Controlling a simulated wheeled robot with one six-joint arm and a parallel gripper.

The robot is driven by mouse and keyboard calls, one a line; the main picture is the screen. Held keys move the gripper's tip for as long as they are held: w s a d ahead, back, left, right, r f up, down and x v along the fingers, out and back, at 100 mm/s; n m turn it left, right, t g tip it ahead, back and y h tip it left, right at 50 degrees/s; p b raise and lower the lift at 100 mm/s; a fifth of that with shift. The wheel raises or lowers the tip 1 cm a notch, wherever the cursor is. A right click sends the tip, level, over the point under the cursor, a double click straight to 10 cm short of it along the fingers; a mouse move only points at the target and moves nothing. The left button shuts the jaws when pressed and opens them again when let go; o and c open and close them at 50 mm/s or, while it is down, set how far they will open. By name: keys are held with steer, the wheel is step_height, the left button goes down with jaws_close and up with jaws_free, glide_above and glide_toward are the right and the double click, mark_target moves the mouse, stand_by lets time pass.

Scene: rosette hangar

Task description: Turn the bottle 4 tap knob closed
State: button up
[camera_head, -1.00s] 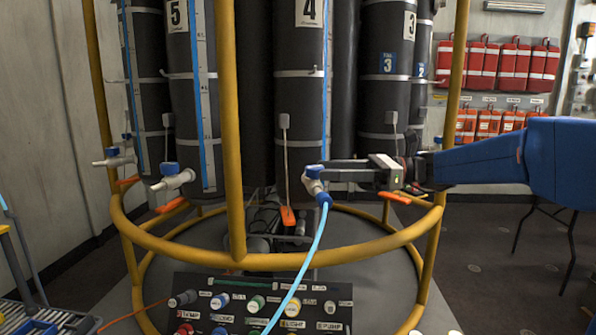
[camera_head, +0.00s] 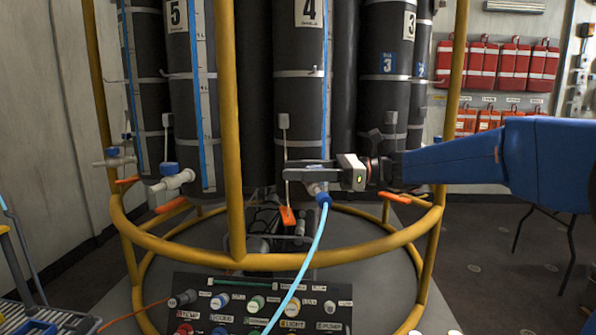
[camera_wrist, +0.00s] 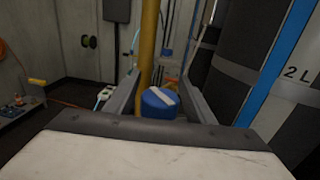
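Bottle 4 (camera_head: 299,100) is a dark cylinder with a "4" label, at the top centre of the head view. Its tap (camera_head: 316,188) is below it, with a light blue hose (camera_head: 312,245) hanging from it. My gripper (camera_head: 290,172) reaches in from the right at the tap, and its fingers hide most of the knob. In the wrist view the round blue knob (camera_wrist: 158,103), with a white bar across its top, sits between the two fingers. Narrow gaps seem to show beside it, so the fingers look open around it.
A yellow frame (camera_head: 232,130) with a vertical post and a ring rail surrounds the bottles. Bottle 5's tap (camera_head: 174,180) is to the left. A control panel (camera_head: 255,305) with coloured knobs is below. An orange tag (camera_head: 287,217) hangs left of the hose.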

steer(key=c, duration=0.8)
steer(key=shift+w+d+m+t+h, duration=0.1)
steer(key=shift+w+m+t+h, duration=0.15)
steer(key=shift+m+t, duration=0.8)
steer(key=shift+w+a+m+t+h, duration=0.1)
steer(key=shift+w+m+t+h, duration=0.3)
steer(key=shift+t, duration=1)
steer(key=shift+w+d+m+t+h, duration=0.1)
steer(key=shift+w+m+t, duration=0.05)
steer(key=shift+m+t, duration=0.95)
steer(key=o, duration=1)
steer(key=shift+o, duration=0.2)
steer(key=shift+n+g+y, duration=0.35)
steer(key=shift+n+g, duration=0.1)
steer(key=shift+n, duration=0.1)
